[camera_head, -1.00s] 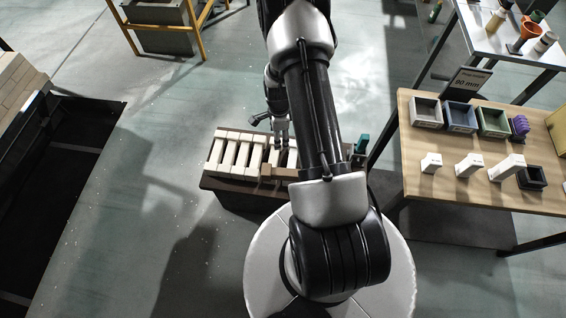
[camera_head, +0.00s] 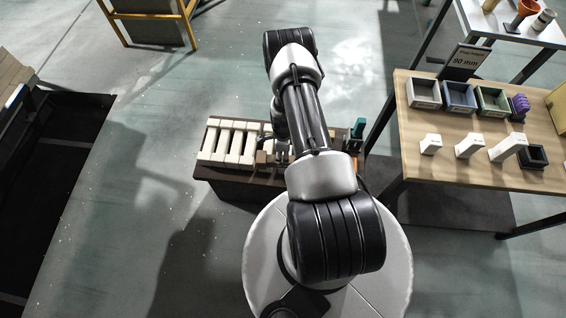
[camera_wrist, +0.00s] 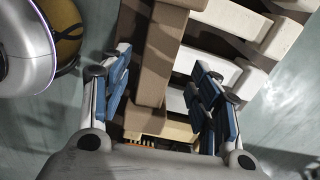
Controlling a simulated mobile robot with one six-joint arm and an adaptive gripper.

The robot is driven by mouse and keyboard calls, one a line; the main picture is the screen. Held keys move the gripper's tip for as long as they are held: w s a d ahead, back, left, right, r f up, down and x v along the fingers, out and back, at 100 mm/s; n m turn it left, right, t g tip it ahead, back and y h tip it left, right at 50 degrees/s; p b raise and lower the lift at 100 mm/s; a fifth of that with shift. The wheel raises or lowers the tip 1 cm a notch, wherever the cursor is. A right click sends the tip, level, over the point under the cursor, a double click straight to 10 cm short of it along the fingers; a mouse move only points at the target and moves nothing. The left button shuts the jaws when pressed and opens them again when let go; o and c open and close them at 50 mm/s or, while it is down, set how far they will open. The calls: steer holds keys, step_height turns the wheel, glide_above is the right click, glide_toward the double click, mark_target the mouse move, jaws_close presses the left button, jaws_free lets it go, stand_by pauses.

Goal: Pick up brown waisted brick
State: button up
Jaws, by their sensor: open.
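The brown waisted brick (camera_wrist: 157,65) lies in the middle of the wrist view, lengthwise between my fingers. In the head view it shows small (camera_head: 262,157), partly hidden by my arm, on a low brown stand (camera_head: 240,182). My gripper (camera_wrist: 162,88) is open, with one blue-padded finger on each side of the brick. A gap shows between the right finger and the brick; I cannot tell whether the left finger touches it. In the head view my gripper (camera_head: 281,150) is down at the stand, largely hidden by my arm.
Several cream bricks (camera_head: 222,142) lie in a row left of the brown one. A teal-topped thing (camera_head: 357,130) stands at the stand's right end. A wooden table (camera_head: 420,175) with small trays and white blocks is at right.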

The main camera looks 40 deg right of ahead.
steer(key=shift+s+a+f+b, duration=0.1)
steer(key=shift+f+b, duration=0.5)
steer(key=shift+f, duration=0.8)
steer(key=shift+s+f+b, duration=0.1)
steer(key=shift+f+b, duration=0.5)
steer(key=shift+f, duration=0.75)
steer(key=shift+c, duration=0.2)
steer(key=shift+r, duration=0.1)
jaws_close()
